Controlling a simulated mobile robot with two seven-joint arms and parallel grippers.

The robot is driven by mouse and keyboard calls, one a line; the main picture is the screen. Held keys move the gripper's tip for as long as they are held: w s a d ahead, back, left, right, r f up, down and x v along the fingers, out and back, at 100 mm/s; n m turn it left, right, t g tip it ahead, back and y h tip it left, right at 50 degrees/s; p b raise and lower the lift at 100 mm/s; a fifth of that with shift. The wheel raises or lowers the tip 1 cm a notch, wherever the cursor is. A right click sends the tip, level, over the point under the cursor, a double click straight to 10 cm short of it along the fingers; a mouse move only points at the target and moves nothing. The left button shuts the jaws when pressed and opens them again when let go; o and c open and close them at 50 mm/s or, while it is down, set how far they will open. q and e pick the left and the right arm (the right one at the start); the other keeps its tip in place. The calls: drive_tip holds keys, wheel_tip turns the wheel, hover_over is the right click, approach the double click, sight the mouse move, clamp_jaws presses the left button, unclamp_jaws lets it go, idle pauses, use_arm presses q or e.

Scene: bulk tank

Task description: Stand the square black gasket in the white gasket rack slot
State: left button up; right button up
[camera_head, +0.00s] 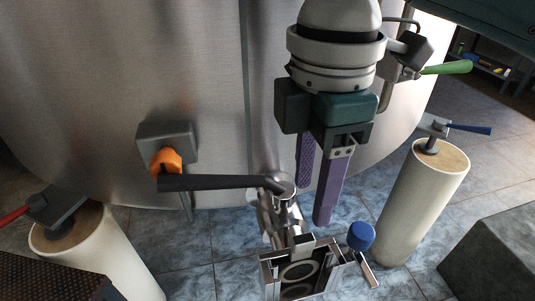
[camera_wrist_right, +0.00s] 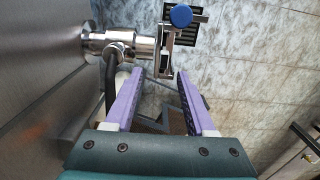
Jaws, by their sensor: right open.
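My right gripper (camera_head: 314,203) hangs over the floor in front of the steel tank, its two purple fingers pointing down. It is open, and nothing shows held between the fingers. In the right wrist view the gripper (camera_wrist_right: 160,74) has its fingers apart, beside the metal valve fitting (camera_wrist_right: 122,46). I cannot make out the square black gasket or the white gasket rack for certain in either view. A dark angular outline shows low between the fingers in the wrist view, too unclear to name. My left gripper is not in view.
The steel tank (camera_head: 120,70) fills the back. A black valve handle (camera_head: 220,182) sticks out left of the fingers. A square metal frame with a blue knob (camera_head: 361,236) lies below. Pale cylinders (camera_head: 418,205) stand on both sides. Blue tiled floor (camera_head: 225,235) shows between.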

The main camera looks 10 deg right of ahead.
sight(304, 239)
drive_tip(key=f, duration=0.2)
drive_tip(key=s+f+b, duration=0.1)
drive_tip(key=f, duration=0.1)
drive_tip(key=shift+a+f, duration=0.1)
drive_tip(key=shift+a, duration=0.1)
wheel_tip(304, 239, down, 5)
drive_tip(key=shift+f+b, duration=0.1)
drive_tip(key=shift+b, duration=1.15)
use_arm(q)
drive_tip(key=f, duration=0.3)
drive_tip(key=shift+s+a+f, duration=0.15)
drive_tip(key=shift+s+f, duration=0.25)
use_arm(e)
drive_tip(key=shift+w, duration=0.1)
drive_tip(key=shift+c, duration=0.2)
clamp_jaws()
